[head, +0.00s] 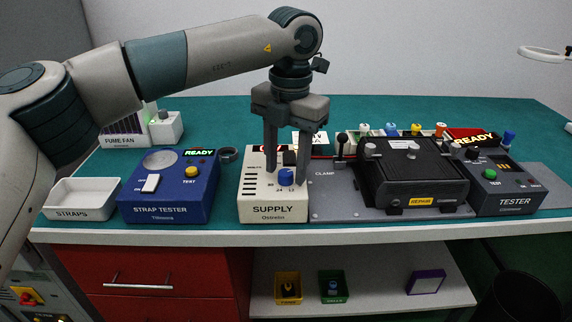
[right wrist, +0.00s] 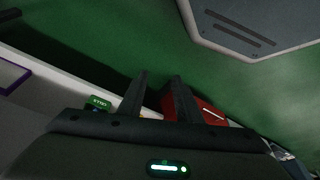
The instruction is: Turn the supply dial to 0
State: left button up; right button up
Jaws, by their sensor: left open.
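The supply box (head: 273,208) is a cream unit labelled SUPPLY on the bench, with a blue dial (head: 286,177) on its sloped top and small number marks below it. My left gripper (head: 287,174) is open and points down over the box. One finger shows on each side of the dial; I cannot tell whether either touches it. The dial's pointer direction is too small to read. My right gripper (right wrist: 161,76) shows in the right wrist view with its fingers apart and nothing between them; it is out of the head view.
The blue strap tester (head: 168,203) and white straps tray (head: 80,199) stand left of the supply box. A grey clamp plate (head: 335,205), a black repair unit (head: 415,178) and the tester (head: 505,195) stand to the right. The teal bench behind is partly clear.

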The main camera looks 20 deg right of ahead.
aim_at(290, 174)
pick_arm(q)
notch_tip(290, 174, up, 17)
jog(key=p, duration=0.1)
jog(key=shift+s+d, duration=0.25)
jog(key=shift+s, duration=0.05)
jog(key=shift+f, duration=0.1)
